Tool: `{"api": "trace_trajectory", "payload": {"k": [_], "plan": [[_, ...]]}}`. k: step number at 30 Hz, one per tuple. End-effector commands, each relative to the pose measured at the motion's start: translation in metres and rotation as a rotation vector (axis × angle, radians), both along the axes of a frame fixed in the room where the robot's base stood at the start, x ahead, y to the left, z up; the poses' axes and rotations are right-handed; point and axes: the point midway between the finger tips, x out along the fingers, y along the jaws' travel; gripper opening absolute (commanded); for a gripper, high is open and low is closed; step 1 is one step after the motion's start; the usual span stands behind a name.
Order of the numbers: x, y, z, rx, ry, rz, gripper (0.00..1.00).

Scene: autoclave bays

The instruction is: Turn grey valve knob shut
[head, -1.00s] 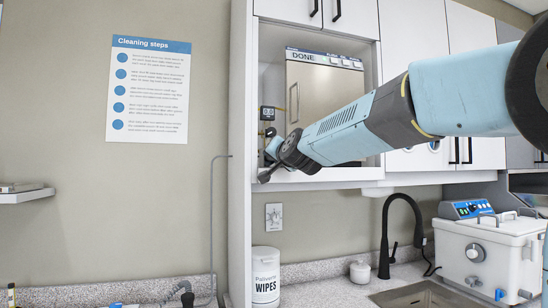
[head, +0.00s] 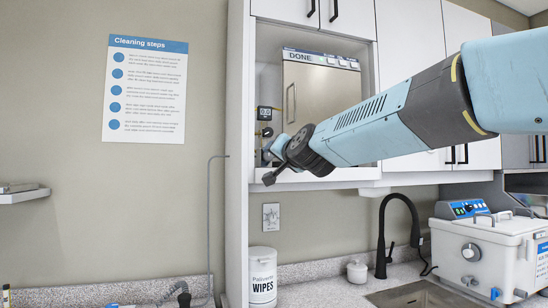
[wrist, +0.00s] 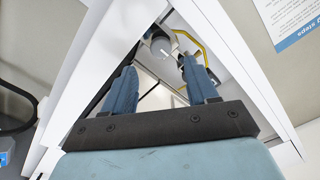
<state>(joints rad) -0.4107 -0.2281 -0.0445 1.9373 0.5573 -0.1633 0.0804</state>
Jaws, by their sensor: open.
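A short grey cylinder with a pale mark, which looks like the grey valve knob (wrist: 160,43), shows in the wrist view beyond and between my fingers, apart from them. My gripper (wrist: 161,88) is open, its two blue fingers spread with nothing between them. In the head view my gripper (head: 271,153) is at the left side of the cabinet bay, in front of the steel autoclave door (head: 308,92) and below a small digital display (head: 264,113). I cannot make out the knob clearly in the head view. Its turn position is unclear.
A yellow hose (wrist: 200,42) curves close to the knob and the right finger. White bay walls (head: 238,150) stand close on the left. Below are a wipes tub (head: 263,278), a black tap (head: 385,235) and a white bath unit (head: 490,255) on the counter.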

Motion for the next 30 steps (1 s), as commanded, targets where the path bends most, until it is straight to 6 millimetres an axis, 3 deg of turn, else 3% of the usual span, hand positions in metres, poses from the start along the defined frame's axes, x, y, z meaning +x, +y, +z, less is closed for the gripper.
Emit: {"api": "trace_trajectory", "payload": {"k": [6,15,30], "plan": [[-0.035,-0.011,0.001,0.001,-0.001,-0.001,0.58],[-0.067,-0.02,0.0,0.001,-0.001,-0.001,0.58],[-0.073,-0.021,-0.001,0.0,0.0,0.0,0.58]]}}
